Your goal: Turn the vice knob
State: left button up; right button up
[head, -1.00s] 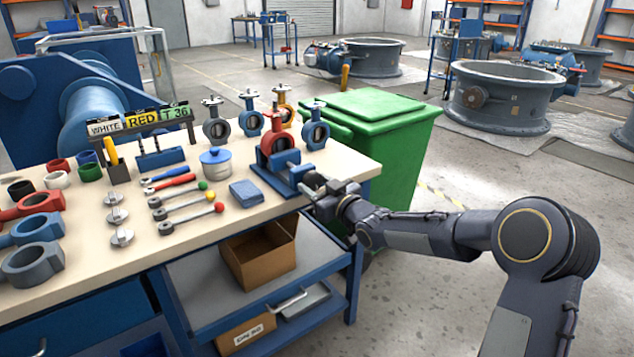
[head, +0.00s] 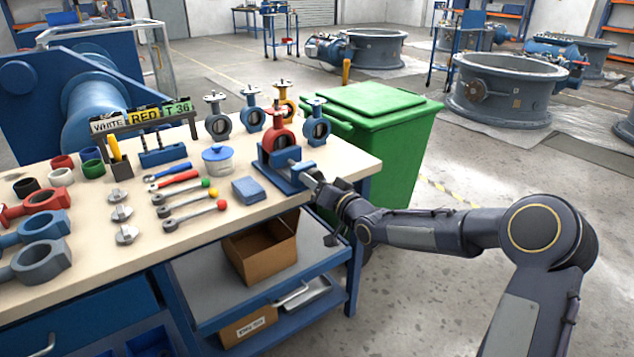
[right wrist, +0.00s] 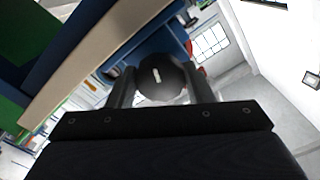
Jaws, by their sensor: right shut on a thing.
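The blue vice (head: 284,178) stands at the right edge of the workbench, with a red butterfly valve (head: 277,138) upright in it. My right gripper (head: 322,188) is at the outer end of the vice, just beyond the table edge. In the right wrist view the round black vice knob (right wrist: 163,82) with a light mark sits between my two fingers, which are shut on it. In the head view the knob is mostly hidden by the gripper. My left gripper is not in view.
The workbench (head: 215,228) carries ratchet wrenches, a lidded pot (head: 217,160), a blue box (head: 248,190) and several more valves behind the vice. A green bin (head: 380,130) stands close behind my right forearm. An open cardboard box (head: 262,255) is on the shelf below.

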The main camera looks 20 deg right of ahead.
jog(key=shift+f, duration=0.15)
dwell(0.3)
jog(key=o, duration=1)
jog(key=p+v, duration=0.1)
jog(key=v, duration=0.7)
